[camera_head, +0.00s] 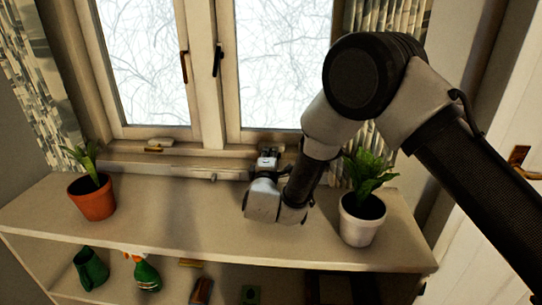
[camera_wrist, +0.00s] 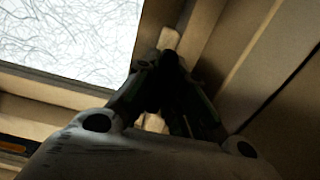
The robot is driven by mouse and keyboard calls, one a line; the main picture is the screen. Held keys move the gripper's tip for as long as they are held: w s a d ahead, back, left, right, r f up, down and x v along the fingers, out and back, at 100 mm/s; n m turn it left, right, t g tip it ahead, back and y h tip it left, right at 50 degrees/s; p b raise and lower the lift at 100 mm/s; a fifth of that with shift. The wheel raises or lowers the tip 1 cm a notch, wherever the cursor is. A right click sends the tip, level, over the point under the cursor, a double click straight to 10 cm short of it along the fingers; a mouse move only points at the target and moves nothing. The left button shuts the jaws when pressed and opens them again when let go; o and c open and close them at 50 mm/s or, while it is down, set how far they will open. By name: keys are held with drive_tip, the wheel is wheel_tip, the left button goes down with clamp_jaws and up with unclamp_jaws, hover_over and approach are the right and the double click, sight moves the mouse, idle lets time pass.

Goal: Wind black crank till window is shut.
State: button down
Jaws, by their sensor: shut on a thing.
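The window has two framed panes; the left sash (camera_head: 160,132) and the right sash (camera_head: 265,137) both look close to the frame, but I cannot tell whether a narrow gap remains. My gripper (camera_head: 268,155) is at the sill below the right sash. In the wrist view my gripper (camera_wrist: 168,78) is shut on a dark piece, the black crank (camera_wrist: 170,60), between its fingertips. A pale crank housing (camera_wrist: 170,38) shows just beyond the tips. Most of the crank is hidden by the fingers, so its angle cannot be told.
A second crank with a brownish handle (camera_head: 153,149) sits on the sill at left. A terracotta-potted plant (camera_head: 93,200) and a white-potted plant (camera_head: 361,220) stand on the shelf top (camera_head: 190,220), the white one close to my arm. A brown handle (camera_head: 184,66) and a black handle (camera_head: 217,60) are on the window.

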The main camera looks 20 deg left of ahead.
idle(0.4)
drive_tip(key=c, duration=1.8)
unclamp_jaws()
drive_tip(key=shift+o, duration=0.2)
drive_tip(key=shift+s, duration=0.15)
drive_tip(key=shift+m, duration=0.3)
drive_tip(key=v, duration=1.1)
drive_tip(key=shift+s+d, duration=0.1)
drive_tip(key=shift+s, duration=0.2)
